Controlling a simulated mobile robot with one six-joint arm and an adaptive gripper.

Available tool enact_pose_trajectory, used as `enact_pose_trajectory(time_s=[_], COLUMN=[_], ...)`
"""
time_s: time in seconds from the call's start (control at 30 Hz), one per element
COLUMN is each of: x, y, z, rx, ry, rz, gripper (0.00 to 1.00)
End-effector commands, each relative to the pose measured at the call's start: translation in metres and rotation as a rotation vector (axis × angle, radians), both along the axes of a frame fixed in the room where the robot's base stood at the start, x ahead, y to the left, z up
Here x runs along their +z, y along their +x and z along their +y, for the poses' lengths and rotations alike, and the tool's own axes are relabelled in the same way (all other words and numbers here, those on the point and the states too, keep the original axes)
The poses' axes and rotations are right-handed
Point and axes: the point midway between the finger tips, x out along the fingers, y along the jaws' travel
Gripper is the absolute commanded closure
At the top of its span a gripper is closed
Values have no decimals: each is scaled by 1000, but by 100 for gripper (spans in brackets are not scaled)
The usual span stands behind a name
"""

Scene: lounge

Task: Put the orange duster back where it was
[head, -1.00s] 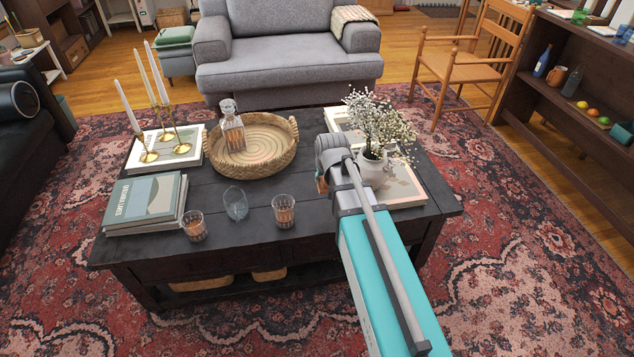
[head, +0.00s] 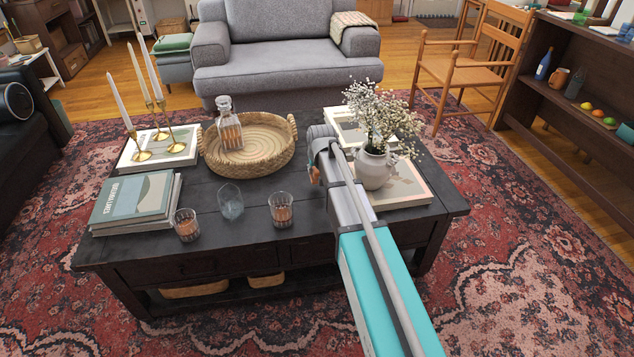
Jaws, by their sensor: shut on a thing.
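My arm reaches over the dark coffee table (head: 250,187) from the lower right. My gripper (head: 317,163) is at its far end, in front of the white vase's left side, with its fingers mostly hidden behind my wrist. A small orange patch of the duster (head: 315,175) shows at the left edge of my wrist. My gripper is shut on it, above the tabletop. The rest of the duster is hidden, and I cannot tell whether it touches the table.
Near my gripper stand a white vase with flowers (head: 373,169) on a flat book (head: 410,190), a glass (head: 281,210) and a woven tray (head: 285,160) with a decanter (head: 229,128). Books (head: 135,200) and candlesticks (head: 143,154) are at left.

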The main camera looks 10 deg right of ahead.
Motion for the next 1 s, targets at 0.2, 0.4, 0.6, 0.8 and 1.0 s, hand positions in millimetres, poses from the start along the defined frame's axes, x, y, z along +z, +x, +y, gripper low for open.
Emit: enact_pose_trajectory(time_s=[0.2, 0.4, 0.6, 0.8, 1.0], x=[-4, -3, -9, -25, -40], y=[3, 3, 7, 12, 11], z=[0, 1, 1, 1, 2], rx=[1, 1, 1, 2, 2], ry=[0, 0, 0, 0, 0], rz=[0, 0, 0, 0, 0], gripper=[97, 97, 97, 97, 97])
